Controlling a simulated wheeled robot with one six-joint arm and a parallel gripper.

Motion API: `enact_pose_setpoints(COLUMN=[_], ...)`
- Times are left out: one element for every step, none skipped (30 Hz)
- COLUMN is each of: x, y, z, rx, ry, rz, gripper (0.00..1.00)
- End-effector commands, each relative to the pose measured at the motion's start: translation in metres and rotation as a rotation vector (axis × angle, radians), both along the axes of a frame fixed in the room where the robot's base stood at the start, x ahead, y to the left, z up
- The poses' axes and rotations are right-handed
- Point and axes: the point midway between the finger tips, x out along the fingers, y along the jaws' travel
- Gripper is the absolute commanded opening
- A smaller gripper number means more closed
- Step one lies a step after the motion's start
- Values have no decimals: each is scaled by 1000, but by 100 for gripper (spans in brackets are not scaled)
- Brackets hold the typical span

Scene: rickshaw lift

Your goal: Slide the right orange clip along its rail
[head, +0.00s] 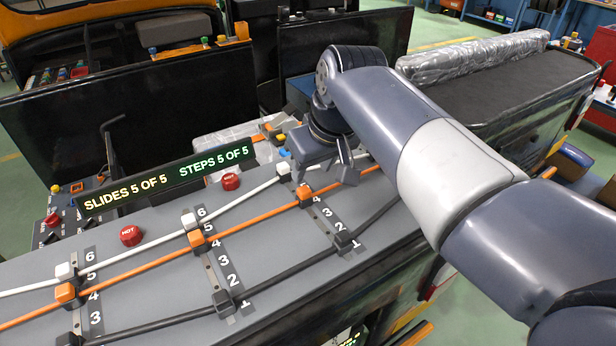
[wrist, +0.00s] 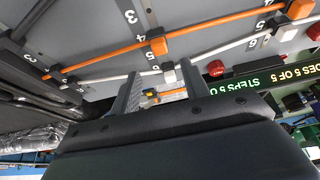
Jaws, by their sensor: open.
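The right orange clip (head: 304,195) sits on the orange rail (head: 260,215) by the right numbered strip, near its 4 mark. In the wrist view, the right orange clip (wrist: 157,46) lies beyond the fingertips, apart from them. My gripper (head: 328,165) is open above the back edge of the panel, up and right of the clip in the head view. In the wrist view, my gripper (wrist: 160,85) has its fingers spread, with no clip between them. The right white clip (head: 283,169) is close to the left finger in the head view. The display (head: 165,180) reads SLIDES 5 OF 5, STEPS 5 OF 5.
Other orange clips (head: 197,239) and white clips (head: 188,219) sit on the rails to the left. A black rail (head: 290,272) with dark clips runs along the front. Red HOT knobs (head: 230,181) stand behind the white rail. The grey panel (head: 160,275) is otherwise bare.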

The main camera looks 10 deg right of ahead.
Motion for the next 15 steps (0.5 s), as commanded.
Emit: enact_pose_setpoints(x=[-3, -5, -6, -7, -9, -10, -10, -11, -11, -12, -12, -12, -12, -12, -12], y=[-2, -2, -3, -3, -4, -4, -5, -5, -5, -5, -5, -5, -5, -5, -5], z=[10, 13, 18, 21, 24, 26, 28, 29, 30, 30, 30, 30, 30, 30, 30], rx=[1, 1, 0, 1, 0, 1, 1, 1, 1, 0, 0, 0, 0, 0, 0], ry=[-4, -3, -2, -3, -2, -1, -1, -1, -1, 0, 0, 0, 0, 0, 0], rz=[0, -1, -1, -1, -1, -1, -1, -1, -1, -1, -1, -1, -1, -1, -1], gripper=[44, 44, 44, 44, 44, 44, 44, 44, 44, 44, 44, 44, 44, 44, 44])
